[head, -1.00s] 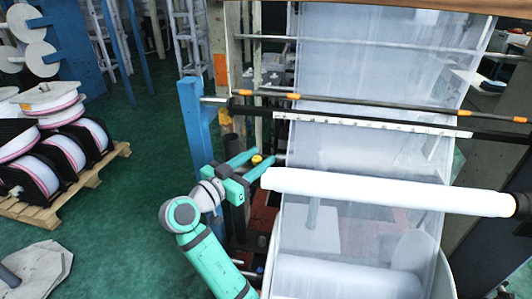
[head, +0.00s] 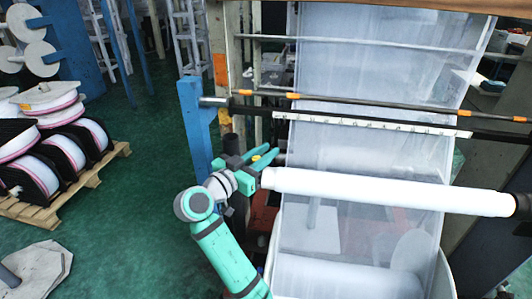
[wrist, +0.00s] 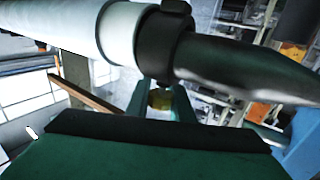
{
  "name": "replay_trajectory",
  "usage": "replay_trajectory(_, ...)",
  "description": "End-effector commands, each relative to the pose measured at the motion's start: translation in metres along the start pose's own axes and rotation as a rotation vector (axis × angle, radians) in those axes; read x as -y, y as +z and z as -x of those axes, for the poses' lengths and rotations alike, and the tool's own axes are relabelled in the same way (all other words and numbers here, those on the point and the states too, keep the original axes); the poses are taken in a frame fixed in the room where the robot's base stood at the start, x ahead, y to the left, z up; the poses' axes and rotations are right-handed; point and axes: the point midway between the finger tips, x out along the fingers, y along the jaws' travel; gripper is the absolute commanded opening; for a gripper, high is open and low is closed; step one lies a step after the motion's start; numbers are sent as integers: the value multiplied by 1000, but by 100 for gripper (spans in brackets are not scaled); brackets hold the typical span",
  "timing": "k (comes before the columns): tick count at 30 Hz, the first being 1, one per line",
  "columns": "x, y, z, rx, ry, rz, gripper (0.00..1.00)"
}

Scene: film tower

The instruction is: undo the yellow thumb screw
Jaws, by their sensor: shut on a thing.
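The yellow thumb screw (head: 256,158) is a small yellow knob by the left end of the white film roll (head: 380,192). My teal gripper (head: 264,156) reaches to it from the lower left and is shut on it. In the wrist view the yellow thumb screw (wrist: 161,98) sits between the two fingers of my gripper (wrist: 160,103), just below a black collar (wrist: 163,38) on the dark shaft (wrist: 245,68). Most of the screw is hidden by the fingers and the gripper body.
A blue post (head: 196,128) stands close left of my gripper. A dark bar with orange bands (head: 350,104) crosses above it. White film (head: 375,60) hangs to the right. A pallet of reels (head: 60,205) stands at far left, with clear green floor (head: 130,225) between.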

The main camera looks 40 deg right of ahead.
Motion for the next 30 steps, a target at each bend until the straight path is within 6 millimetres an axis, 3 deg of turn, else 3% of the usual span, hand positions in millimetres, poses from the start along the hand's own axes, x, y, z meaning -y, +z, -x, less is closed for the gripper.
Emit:
replay_trajectory(11,2,1,0,2,-121,-2,0)
replay_trajectory(30,20,1,6,1,-645,-1,0)
